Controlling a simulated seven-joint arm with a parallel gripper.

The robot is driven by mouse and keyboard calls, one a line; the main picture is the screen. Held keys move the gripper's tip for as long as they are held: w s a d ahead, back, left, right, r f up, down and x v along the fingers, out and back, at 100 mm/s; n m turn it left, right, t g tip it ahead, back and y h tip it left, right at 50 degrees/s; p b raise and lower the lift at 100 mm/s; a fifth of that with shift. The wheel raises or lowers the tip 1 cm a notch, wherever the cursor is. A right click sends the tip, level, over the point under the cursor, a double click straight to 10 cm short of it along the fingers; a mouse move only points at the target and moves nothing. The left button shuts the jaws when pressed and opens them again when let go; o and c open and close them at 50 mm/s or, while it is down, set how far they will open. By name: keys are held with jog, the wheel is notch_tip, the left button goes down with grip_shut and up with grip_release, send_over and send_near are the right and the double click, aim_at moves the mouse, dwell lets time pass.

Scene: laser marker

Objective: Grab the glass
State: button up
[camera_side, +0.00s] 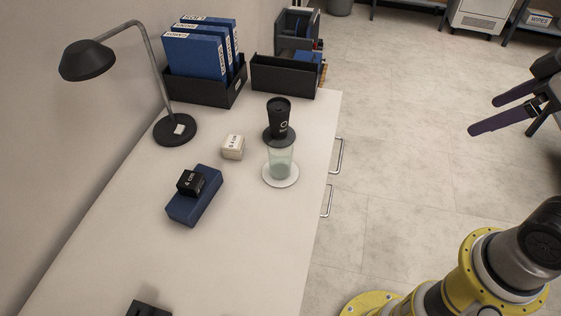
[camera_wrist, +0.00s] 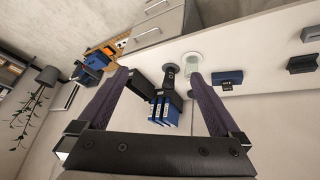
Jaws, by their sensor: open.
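A clear, pale green glass (camera_side: 280,163) stands upright on a round white coaster (camera_side: 281,180) near the desk's right edge in the side view. The glass also shows in the wrist view (camera_wrist: 191,66), beyond my gripper's fingers. My gripper (camera_side: 487,114) is at the right of the side view, over the floor, well away from the desk and the glass. Its two dark fingers are spread with nothing between them. In the wrist view the open fingers (camera_wrist: 157,82) reach up from the bottom.
A black cup (camera_side: 279,119) stands on a dark coaster just behind the glass. A small white box (camera_side: 233,147) and a blue case (camera_side: 194,196) with a black block (camera_side: 190,182) lie left. A lamp (camera_side: 176,129) and binders (camera_side: 203,55) stand farther back. The desk front is mostly clear.

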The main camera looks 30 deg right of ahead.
jog(key=w+a+r+n, duration=0.1)
jog(key=w+r+n, duration=0.2)
jog(key=w+r, duration=0.35)
jog(key=n+g, duration=0.5)
jog(key=n, duration=0.3)
send_over(280, 155)
jog(key=s+d, duration=0.1)
jog(key=s, duration=0.1)
notch_tip(280, 155, down, 19)
jog(key=shift+g, duration=0.6)
jog(key=f, duration=0.4)
jog(key=a+f, duration=0.1)
jog(key=f, duration=0.8)
jog(key=shift+s+a+f, duration=0.1)
jog(key=shift+s+a, duration=0.3)
jog(key=shift+w+a+f, duration=0.1)
jog(key=shift+a+f, duration=0.05)
jog(key=shift+f, duration=1.35)
jog(key=shift+w+a+f, duration=0.1)
jog(key=shift+f, duration=1.35)
jog(key=shift+r, duration=0.1)
jog(key=c, duration=1.4)
jog(key=shift+o, duration=0.2)
